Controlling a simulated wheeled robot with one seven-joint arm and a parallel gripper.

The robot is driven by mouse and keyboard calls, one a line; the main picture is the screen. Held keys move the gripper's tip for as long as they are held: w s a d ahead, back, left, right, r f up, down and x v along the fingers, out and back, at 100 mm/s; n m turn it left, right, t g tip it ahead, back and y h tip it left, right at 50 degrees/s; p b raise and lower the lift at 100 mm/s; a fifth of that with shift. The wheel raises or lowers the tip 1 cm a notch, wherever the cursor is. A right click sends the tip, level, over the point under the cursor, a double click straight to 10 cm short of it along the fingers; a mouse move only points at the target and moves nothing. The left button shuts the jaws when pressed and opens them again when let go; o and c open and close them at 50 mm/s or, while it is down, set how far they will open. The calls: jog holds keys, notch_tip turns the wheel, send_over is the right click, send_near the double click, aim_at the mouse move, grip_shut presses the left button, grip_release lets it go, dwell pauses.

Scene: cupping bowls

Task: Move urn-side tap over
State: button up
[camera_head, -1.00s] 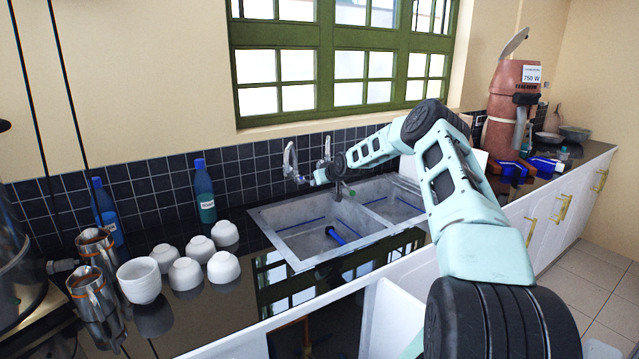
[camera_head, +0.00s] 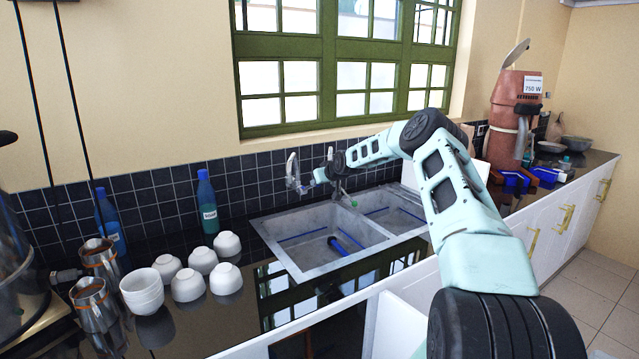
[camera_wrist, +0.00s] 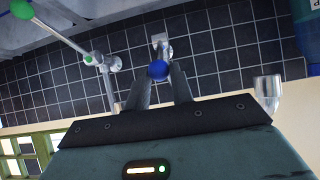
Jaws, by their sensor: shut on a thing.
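The urn-side tap (camera_head: 292,172) is the left of two metal taps behind the sink. In the wrist view, its blue ball-ended handle (camera_wrist: 158,71) sits between my gripper's two dark fingers, which are closed on it. A metal spout end (camera_wrist: 268,90) shows to the right there, partly hidden by my gripper. In the head view, my gripper (camera_head: 316,176) reaches the left tap from the right, its fingertips too small to make out. The other tap (camera_wrist: 100,60), with green knobs, is to the left in the wrist view, apart from my fingers.
A double metal sink (camera_head: 310,262) lies below the taps, with a blue rod (camera_head: 337,245) inside. White bowls (camera_head: 188,284), metal jugs (camera_head: 92,303) and blue bottles (camera_head: 207,203) stand left. A terracotta-coloured vessel (camera_head: 510,110) stands at the right.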

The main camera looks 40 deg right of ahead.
jog(key=shift+w+d+r, duration=0.1)
jog(key=shift+w+r, duration=0.35)
jog(key=shift+r, duration=0.25)
jog(key=o, duration=0.8)
jog(key=shift+o, duration=0.2)
jog(key=shift+s, duration=0.15)
jog(key=b+v, duration=0.4)
jog(key=v, duration=1.3)
jog(key=shift+r, duration=0.15)
